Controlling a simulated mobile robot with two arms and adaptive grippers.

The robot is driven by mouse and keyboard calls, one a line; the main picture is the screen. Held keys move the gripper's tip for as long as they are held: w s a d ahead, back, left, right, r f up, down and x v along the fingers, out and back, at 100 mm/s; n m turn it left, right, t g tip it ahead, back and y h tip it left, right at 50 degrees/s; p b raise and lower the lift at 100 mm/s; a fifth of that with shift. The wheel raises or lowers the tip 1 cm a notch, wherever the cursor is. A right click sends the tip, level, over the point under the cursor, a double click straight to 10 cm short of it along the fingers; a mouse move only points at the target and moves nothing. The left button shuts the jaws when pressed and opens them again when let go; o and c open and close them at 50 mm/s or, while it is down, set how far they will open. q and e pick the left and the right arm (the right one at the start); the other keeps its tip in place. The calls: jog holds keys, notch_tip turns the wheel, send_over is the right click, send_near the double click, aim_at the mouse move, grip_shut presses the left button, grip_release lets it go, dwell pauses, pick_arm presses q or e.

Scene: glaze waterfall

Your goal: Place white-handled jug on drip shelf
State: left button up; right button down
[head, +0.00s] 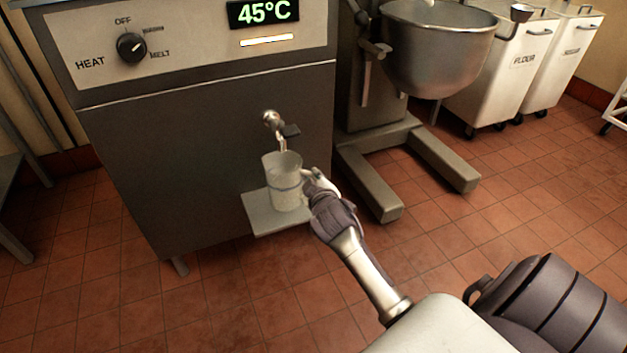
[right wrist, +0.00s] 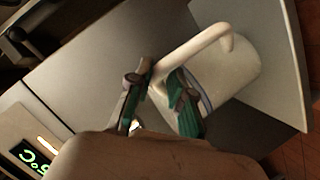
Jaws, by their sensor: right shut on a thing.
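The white-handled jug (head: 285,188), a pale translucent cup shape with a bluish band, is upright under the tap (head: 272,122) of the melting machine. Its base appears over the drip shelf (head: 262,223); I cannot tell whether it touches. My right gripper (head: 314,183) is at the jug's right side, shut on its handle. In the right wrist view, the gripper's green-padded fingers (right wrist: 160,98) are on either side of the white handle (right wrist: 196,46), with the jug body (right wrist: 228,72) beyond. The left gripper is not in view.
The machine front (head: 200,150) rises behind the shelf, with a heat knob (head: 131,47) and a 45°C display (head: 263,12). A mixer with a steel bowl (head: 437,50) and floor legs stands to the right. White flour bins (head: 512,70) are farther back. Tiled floor is open in front.

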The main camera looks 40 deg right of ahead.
jog(key=c, duration=1.1)
grip_release()
jog(key=shift+f, duration=0.1)
jog(key=shift+o, duration=0.2)
